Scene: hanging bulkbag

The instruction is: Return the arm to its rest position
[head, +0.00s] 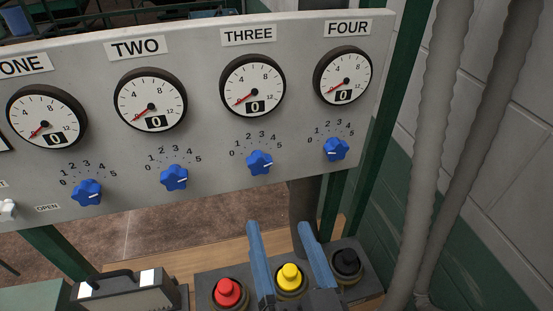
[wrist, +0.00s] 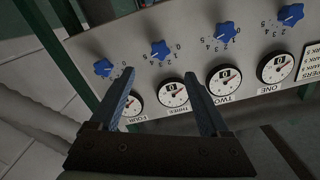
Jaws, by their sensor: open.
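My gripper (head: 279,226) is low in the head view, its two blue fingers apart and pointing up with nothing between them. It is in front of the grey button box (head: 208,283), and the yellow button (head: 289,276) shows between the fingers. In the wrist view my gripper (wrist: 159,73) is also open and empty. The fingers overlap the lower part of the panel there, which appears upside down. I cannot tell how far the fingertips are from the panel.
A grey panel (head: 215,108) carries gauges and blue knobs, including knob THREE (head: 260,163) and knob FOUR (head: 335,149). A red button (head: 228,291) and a black button (head: 347,262) flank the yellow one. Grey pipes (head: 432,150) run along the right wall.

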